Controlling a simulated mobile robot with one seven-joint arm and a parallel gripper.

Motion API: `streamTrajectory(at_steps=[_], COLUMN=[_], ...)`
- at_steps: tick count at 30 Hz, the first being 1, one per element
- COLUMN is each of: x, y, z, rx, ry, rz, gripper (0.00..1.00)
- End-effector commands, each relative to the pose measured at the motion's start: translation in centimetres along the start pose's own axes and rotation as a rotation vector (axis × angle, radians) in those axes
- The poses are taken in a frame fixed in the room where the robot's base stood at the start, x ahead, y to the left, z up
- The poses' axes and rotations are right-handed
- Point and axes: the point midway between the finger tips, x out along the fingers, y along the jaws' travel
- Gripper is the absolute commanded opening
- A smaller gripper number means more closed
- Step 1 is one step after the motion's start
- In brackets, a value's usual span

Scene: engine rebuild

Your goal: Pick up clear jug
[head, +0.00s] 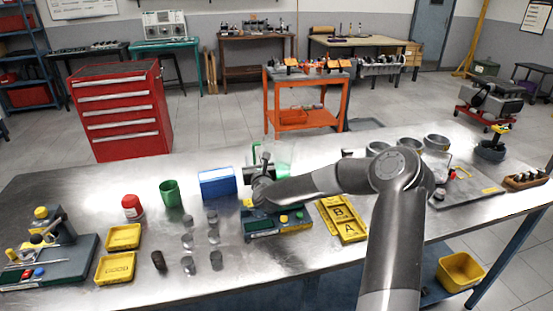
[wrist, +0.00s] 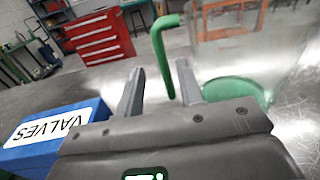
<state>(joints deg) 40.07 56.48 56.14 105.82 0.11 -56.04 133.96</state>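The clear jug (wrist: 245,55) has see-through walls, a green base and a green hooked handle (wrist: 162,55). It stands upright on the metal bench at the right of the wrist view. In the head view the jug (head: 284,154) is behind my gripper and partly hidden by my arm. My gripper (wrist: 160,76) is open, with one finger on each side of the lower handle in the picture. I cannot tell whether either finger touches the handle. Nothing is held.
A blue box labelled VALVES (wrist: 60,135) stands left of my gripper; it also shows in the head view (head: 217,182). A green cup (head: 171,193) is further left. A tray with green and yellow parts (head: 275,224) lies just in front, beside a yellow tray (head: 343,220).

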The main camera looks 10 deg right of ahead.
Motion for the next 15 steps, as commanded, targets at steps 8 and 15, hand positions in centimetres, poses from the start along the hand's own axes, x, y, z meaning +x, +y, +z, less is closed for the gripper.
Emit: streamTrajectory(at_steps=[8,15], x=[3.8,4.5], y=[0.1,0.0], z=[0.0,0.0], rx=[0.000,0.000], ry=[-0.001,0.001], rz=[0.000,0.001], gripper=[0.34,0.34])
